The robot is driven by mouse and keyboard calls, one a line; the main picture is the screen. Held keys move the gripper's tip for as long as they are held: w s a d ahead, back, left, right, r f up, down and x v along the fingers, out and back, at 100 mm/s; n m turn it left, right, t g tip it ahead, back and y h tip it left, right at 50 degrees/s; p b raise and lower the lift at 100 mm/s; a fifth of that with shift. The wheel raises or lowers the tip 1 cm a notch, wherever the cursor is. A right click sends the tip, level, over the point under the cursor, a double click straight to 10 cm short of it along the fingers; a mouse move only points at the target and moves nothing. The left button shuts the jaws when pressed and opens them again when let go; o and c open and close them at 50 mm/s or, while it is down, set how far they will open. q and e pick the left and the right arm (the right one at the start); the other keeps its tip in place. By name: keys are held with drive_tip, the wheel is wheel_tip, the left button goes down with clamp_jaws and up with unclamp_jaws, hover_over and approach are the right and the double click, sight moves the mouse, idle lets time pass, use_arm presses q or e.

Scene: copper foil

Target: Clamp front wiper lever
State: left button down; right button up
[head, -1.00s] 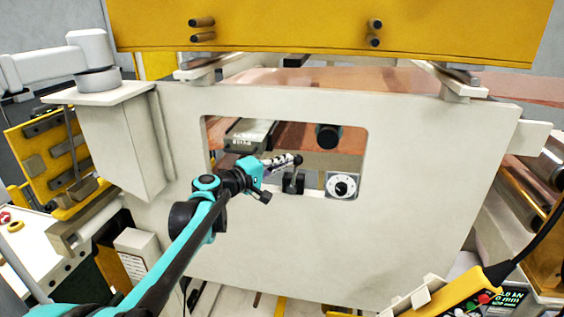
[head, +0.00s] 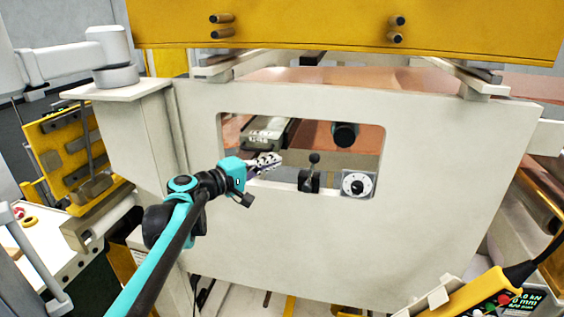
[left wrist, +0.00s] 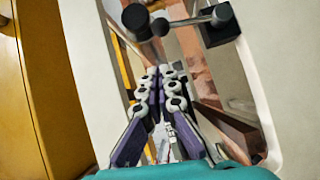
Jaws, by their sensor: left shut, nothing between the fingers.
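The front wiper lever (head: 314,158) is a small black lever with a ball knob. It stands about upright on a black block (head: 309,181) at the lower edge of the window in the pale panel. In the left wrist view the lever (left wrist: 190,22) shows at the top, beyond my fingertips. My left gripper (head: 277,158) is shut and empty, left of the lever and apart from it, at the window opening. Its closed fingers (left wrist: 161,76) point toward the window in the left wrist view. My right gripper is not in view.
A round dial (head: 356,184) sits right of the lever. A black roller end (head: 344,134) is above it, with copper foil (head: 374,143) behind. The pale panel (head: 420,200) surrounds the window. A yellow pendant (head: 470,297) is at lower right.

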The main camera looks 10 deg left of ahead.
use_arm(q)
drive_tip(key=v, duration=0.4)
drive_tip(key=s+d+f+m+g+y+b, duration=0.15)
drive_tip(key=s+f+b, duration=0.4)
drive_tip(key=f, duration=0.55)
drive_tip(key=s+d+f+m+g+y+b, duration=0.1)
drive_tip(key=s+d+f+m+g+b, duration=0.2)
drive_tip(key=f+b, duration=0.6)
drive_tip(key=s+d+f+m+g+y+b, duration=0.15)
drive_tip(key=s+d+f+b, duration=0.35)
drive_tip(key=f, duration=0.7)
drive_tip(key=s+a+f+m+y+b, duration=0.1)
drive_tip(key=s+f+b, duration=0.3)
drive_tip(key=f, duration=0.5)
drive_tip(key=s+a+f+m+y+b, duration=0.1)
drive_tip(key=s+a+f+y+b, duration=0.2)
drive_tip(key=f, duration=0.6)
drive_tip(key=s+a+f+m+y+b, duration=0.1)
drive_tip(key=s+a+f+b, duration=0.3)
drive_tip(key=f, duration=0.5)
drive_tip(key=s+y+b, duration=0.1)
drive_tip(key=s+b, duration=0.1)
drive_tip(key=s, duration=0.1)
drive_tip(key=shift+a+m+g, duration=0.25)
drive_tip(key=shift+m+g, duration=0.05)
drive_tip(key=shift+g, duration=0.1)
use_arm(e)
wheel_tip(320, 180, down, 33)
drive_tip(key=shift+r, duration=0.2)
